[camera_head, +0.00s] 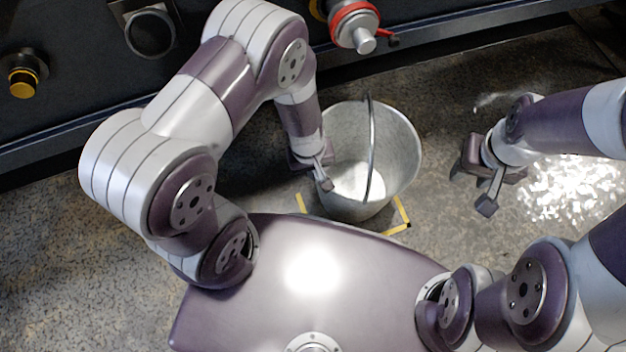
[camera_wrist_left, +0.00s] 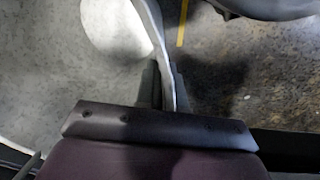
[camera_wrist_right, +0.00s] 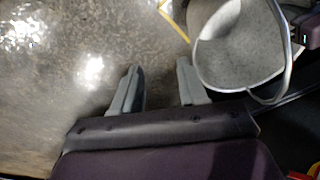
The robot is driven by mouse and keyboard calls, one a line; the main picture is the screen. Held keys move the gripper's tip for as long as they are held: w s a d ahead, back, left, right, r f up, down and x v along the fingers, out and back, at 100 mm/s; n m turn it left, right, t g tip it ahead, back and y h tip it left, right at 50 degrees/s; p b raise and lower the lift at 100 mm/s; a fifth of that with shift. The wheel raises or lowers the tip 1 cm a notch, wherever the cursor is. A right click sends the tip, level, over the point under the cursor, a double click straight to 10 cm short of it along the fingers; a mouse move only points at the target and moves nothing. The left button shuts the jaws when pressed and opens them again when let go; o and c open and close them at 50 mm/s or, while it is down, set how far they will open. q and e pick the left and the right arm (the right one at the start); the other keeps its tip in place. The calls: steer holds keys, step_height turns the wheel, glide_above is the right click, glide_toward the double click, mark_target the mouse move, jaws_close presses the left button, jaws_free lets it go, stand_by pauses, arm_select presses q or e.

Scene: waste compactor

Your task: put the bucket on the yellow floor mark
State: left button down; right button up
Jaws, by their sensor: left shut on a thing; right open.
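The bucket (camera_head: 398,150) is a grey metal pail with a raised handle, upright at the centre of the head view. Yellow floor mark (camera_head: 301,203) pieces show at its near left and near right; the bucket hides the rest. I cannot tell whether its base touches the floor. My left gripper (camera_head: 324,177) is shut on the bucket's left rim; the left wrist view shows the rim (camera_wrist_left: 160,40) between the fingers. My right gripper (camera_head: 474,188) is open and empty, right of the bucket. The right wrist view shows its spread fingers, with the bucket (camera_wrist_right: 240,55) and mark (camera_wrist_right: 175,18) beyond.
A dark machine wall (camera_head: 90,100) runs along the back. It carries a red-ringed metal fitting (camera_head: 356,25), a yellow-tipped knob (camera_head: 22,85) and a round ring (camera_head: 150,35). Speckled floor (camera_head: 450,100) lies clear between the bucket and my right gripper.

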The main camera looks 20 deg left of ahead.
arm_select(q)
steer(key=f+b, duration=0.3)
steer(key=f, duration=0.1)
steer(key=shift+a+f, duration=0.2)
steer(key=c, duration=1.6)
jaws_free()
steer(key=shift+b, duration=0.3)
steer(key=o, duration=0.3)
steer(key=shift+o, duration=0.2)
